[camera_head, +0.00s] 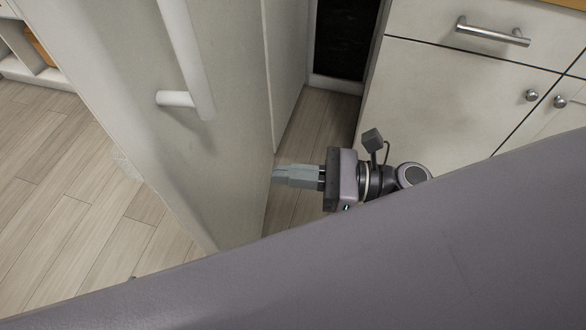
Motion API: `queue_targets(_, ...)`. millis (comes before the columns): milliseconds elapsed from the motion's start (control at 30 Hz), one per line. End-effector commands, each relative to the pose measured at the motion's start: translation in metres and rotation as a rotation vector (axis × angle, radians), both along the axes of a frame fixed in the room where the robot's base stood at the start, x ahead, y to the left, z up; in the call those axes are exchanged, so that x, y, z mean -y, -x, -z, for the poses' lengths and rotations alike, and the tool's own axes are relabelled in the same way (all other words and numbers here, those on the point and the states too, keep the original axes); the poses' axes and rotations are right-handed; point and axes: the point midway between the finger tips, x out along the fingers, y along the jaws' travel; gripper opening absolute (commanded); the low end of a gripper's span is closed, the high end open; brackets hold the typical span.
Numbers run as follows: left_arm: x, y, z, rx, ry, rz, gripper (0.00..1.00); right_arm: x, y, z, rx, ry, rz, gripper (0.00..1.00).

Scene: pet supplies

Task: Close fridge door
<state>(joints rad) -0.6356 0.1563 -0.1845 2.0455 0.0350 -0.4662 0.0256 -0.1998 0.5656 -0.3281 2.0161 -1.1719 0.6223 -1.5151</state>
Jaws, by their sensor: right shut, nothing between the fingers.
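The fridge door (150,70) is a tall pale panel, swung open, with its lower corner reaching toward the front of the picture. A white bar handle (190,60) is on its left-hand face. My right gripper (277,177) is shut and empty. It points left, with its fingertips at the right-hand side of the door near the door's edge. I cannot tell whether the fingertips touch the door. The fridge body is mostly hidden behind the door. My left gripper is not in view.
A white cabinet with a drawer handle (492,32) and round knobs (532,95) stands at the right. A narrow strip of wooden floor (318,125) lies between the door and the cabinet. Open floor (60,190) lies left of the door. A white shelf (35,60) is at the far left.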

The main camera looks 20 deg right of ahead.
Motion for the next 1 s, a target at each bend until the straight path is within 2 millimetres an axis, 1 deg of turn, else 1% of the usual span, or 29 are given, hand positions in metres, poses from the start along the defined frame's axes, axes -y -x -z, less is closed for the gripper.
queue_targets(33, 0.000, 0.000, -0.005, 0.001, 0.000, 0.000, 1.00, -0.010, -0.005, -0.004, 0.002, -0.004, 0.000, 0.00)
queue_targets(300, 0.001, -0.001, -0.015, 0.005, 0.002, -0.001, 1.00, -0.060, -0.030, -0.004, -0.001, -0.005, 0.001, 0.00)
queue_targets(400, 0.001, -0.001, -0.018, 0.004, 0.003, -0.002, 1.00, -0.074, -0.037, -0.002, -0.002, -0.004, 0.001, 0.00)
queue_targets(500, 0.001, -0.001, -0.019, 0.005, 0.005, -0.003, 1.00, -0.085, -0.042, -0.001, -0.003, -0.004, 0.002, 0.00)
queue_targets(700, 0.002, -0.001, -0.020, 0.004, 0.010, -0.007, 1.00, -0.094, -0.046, 0.000, -0.004, -0.003, 0.002, 0.00)
queue_targets(1000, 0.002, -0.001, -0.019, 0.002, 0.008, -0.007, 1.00, -0.095, -0.046, 0.000, -0.004, -0.003, 0.002, 0.00)
